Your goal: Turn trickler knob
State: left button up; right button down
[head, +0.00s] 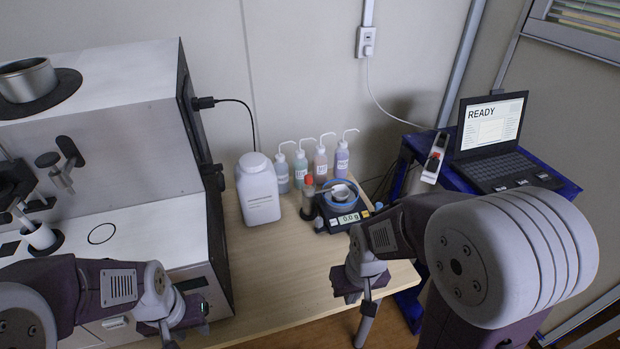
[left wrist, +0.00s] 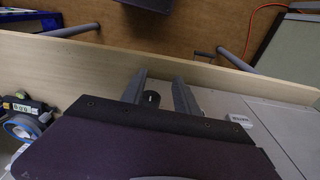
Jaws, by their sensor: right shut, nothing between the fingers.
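A small trickler-like unit with a reddish-brown top (head: 308,190) stands at the left side of the balance (head: 346,217); I cannot make out its knob clearly. The balance reads 0.0 g and carries a blue ring with a metal cup (head: 340,193). My left gripper (head: 172,334) is low in front of the analyser, away from the balance. In the left wrist view its fingers (left wrist: 160,92) are apart, with a small dark round part showing between them. My right gripper (head: 362,300) is shut and empty near the table's front edge, in front of the balance.
A white jug (head: 258,190) and several wash bottles (head: 320,163) stand behind and left of the balance. The large analyser (head: 150,235) fills the left. A laptop (head: 493,140) showing READY sits on a blue cart at right. The table front (head: 285,290) is bare.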

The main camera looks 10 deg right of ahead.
aim_at(308, 178)
jog(key=i+l+u, duration=0.15)
jog(key=l+u, duration=0.5)
jog(key=i+l+u, duration=0.1)
jog(key=l+u, duration=0.25)
jog(key=l, duration=0.2)
